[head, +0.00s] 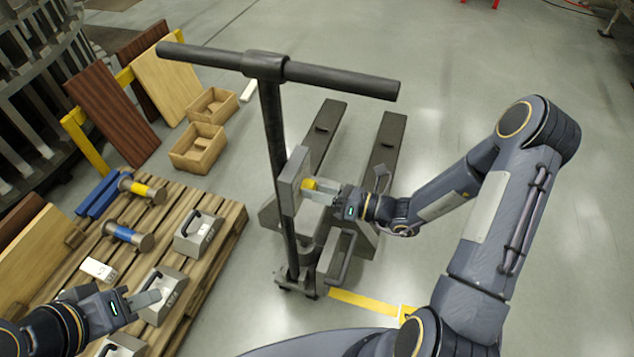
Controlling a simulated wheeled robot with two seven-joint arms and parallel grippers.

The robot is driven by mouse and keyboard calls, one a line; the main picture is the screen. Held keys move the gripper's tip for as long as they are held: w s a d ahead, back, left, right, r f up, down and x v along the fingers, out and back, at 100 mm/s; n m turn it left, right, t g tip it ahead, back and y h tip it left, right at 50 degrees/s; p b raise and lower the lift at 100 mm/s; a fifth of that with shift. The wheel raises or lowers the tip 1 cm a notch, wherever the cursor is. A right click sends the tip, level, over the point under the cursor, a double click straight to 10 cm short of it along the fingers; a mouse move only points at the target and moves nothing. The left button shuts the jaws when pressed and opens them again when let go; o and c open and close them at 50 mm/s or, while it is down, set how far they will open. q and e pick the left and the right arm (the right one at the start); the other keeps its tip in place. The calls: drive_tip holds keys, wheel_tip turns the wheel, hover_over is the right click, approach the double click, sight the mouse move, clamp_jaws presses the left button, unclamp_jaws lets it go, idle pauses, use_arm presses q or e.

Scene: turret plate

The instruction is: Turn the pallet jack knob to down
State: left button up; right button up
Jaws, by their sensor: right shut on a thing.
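The pallet jack stands in the middle of the head view, with a dark T-shaped handle (268,105) upright and two forks (385,140) on the floor behind it. A grey box-like plate (291,180) is mounted on the handle post. A yellow knob (309,184) sits on the plate's right face. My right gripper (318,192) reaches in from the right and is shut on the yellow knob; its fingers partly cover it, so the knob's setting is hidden. My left gripper (143,297) is over the pallet at lower left, near a grey weight; its finger gap does not show clearly.
A wooden pallet (226,240) at left carries grey weights (199,235) with handles, and blue and yellow cylinders (129,236). Small wooden crates (199,147) and leaning boards (112,112) stand behind it. A yellow floor stripe (362,301) lies right of the jack. Open floor spreads behind the forks.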

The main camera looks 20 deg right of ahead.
drive_tip(key=shift+m+p, duration=1.6)
drive_tip(key=shift+m, duration=0.7)
drive_tip(key=o, duration=1)
drive_tip(key=b+v, duration=0.1)
drive_tip(key=v, duration=0.7)
drive_tip(key=shift+a, duration=0.1)
